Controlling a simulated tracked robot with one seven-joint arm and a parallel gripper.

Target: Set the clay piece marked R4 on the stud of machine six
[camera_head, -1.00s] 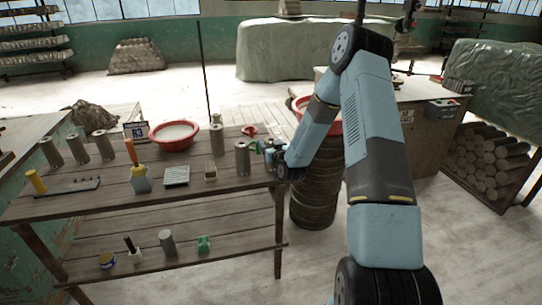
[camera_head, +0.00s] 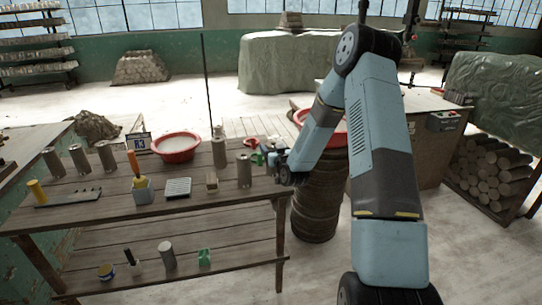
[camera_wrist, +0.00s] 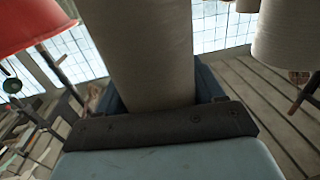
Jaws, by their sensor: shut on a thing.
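My gripper (camera_head: 270,159) is at the right end of the wooden workbench (camera_head: 110,208) in the head view. In the wrist view it is shut on an upright grey-brown clay cylinder (camera_wrist: 150,50), which fills the middle of the picture. A similar clay cylinder (camera_head: 244,170) stands just left of my gripper in the head view; I cannot tell if it is the held one. Another cylinder (camera_wrist: 285,35) shows at the right of the wrist view. No R4 mark is readable on any piece. Machine six and its stud cannot be made out.
Clay cylinders (camera_head: 80,160) stand at the bench's left, near a small sign (camera_head: 138,144) that seems to read R3. A red basin (camera_head: 175,148), a tool block (camera_head: 142,190) and a ribbed tray (camera_head: 178,188) share the bench. A dark round stack (camera_head: 316,205) stands right of it.

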